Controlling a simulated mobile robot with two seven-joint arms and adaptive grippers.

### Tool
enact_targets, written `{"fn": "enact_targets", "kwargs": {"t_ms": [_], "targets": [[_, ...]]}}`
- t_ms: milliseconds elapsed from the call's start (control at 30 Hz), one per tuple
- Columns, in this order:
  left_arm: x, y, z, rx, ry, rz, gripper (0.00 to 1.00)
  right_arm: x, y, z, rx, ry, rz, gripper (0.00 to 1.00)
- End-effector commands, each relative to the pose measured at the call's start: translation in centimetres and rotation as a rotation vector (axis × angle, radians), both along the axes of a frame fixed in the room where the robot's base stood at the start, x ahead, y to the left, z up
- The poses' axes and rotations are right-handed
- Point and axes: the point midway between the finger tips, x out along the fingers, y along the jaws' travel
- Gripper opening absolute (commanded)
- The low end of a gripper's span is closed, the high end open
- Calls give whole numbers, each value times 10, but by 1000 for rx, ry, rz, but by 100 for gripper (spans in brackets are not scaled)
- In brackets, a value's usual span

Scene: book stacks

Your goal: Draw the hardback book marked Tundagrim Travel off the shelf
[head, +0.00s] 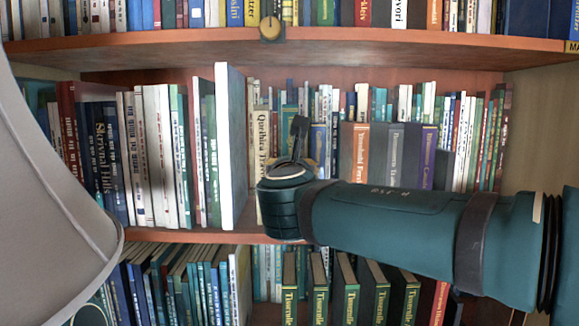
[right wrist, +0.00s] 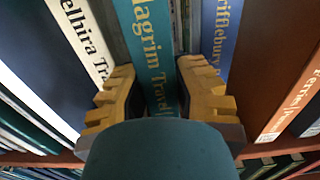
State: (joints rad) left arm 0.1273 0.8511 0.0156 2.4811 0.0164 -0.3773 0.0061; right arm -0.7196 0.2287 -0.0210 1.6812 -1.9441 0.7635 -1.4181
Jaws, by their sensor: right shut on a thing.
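The teal hardback book (right wrist: 150,50), its spine reading "…lagrim Travel" as far as it shows, stands upright on the middle shelf. The lower part of its spine is hidden by my wrist. My right gripper (right wrist: 152,100) is shut on this book, with one yellow-padded finger on each side of the spine. In the head view my right gripper (head: 298,142) reaches to the row from the right and covers most of the book. My left gripper is not in view.
A cream book (right wrist: 80,30) stands left of the held book and a blue book (right wrist: 218,45) stands right of it. A tall white-edged book (head: 231,150) juts out further left. A beige lampshade (head: 50,200) fills the left side. The upper shelf edge (head: 400,40) runs overhead.

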Motion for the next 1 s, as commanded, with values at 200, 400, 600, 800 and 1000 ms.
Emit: {"fn": "enact_targets", "kwargs": {"t_ms": [200, 400, 600, 800, 1000], "targets": [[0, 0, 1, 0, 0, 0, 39, 0, 0, 2, 1, -3, 0, 0], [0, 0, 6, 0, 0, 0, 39, 0, 0, 8, 1, -3, 0, 0], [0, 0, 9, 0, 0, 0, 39, -1, 0, 12, 1, -3, 0, 0], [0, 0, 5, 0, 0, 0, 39, -14, 1, 12, 3, -5, 3, 0], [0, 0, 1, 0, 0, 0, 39, -35, 0, 12, 2, -5, 2, 0]]}}
